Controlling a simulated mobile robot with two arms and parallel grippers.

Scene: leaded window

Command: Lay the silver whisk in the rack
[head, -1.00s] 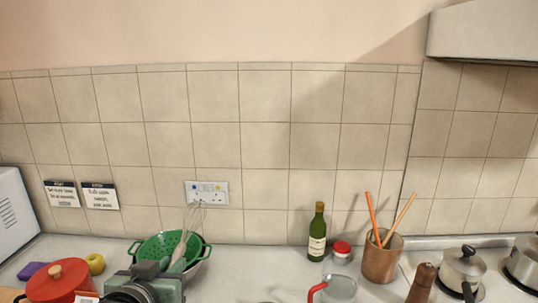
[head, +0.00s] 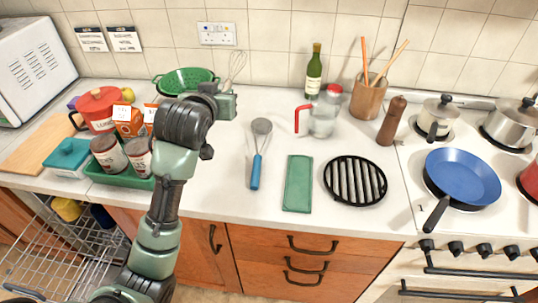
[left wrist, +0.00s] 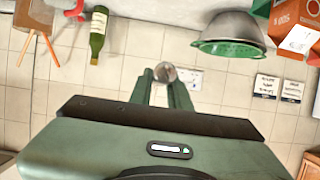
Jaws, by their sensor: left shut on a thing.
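The silver whisk (head: 237,65) is upright in my left gripper (head: 228,90), its wire loops pointing up, just right of the green colander in the head view. The gripper is shut on its lower part, which is mostly hidden. In the left wrist view the whisk (left wrist: 165,72) shows nearly end-on between the fingers (left wrist: 163,88). The wire rack (head: 60,250) is at the lower left of the head view, below the counter front, with a yellow mug and a dark blue item in it. My right gripper is not in view.
The green colander (head: 181,78), red pot (head: 100,107) and green tray of cans (head: 115,181) stand near my left arm. A blue-handled strainer (head: 256,171), green cloth (head: 298,182) and black trivet (head: 355,181) lie on the counter. A glass jug (head: 323,115) stands behind.

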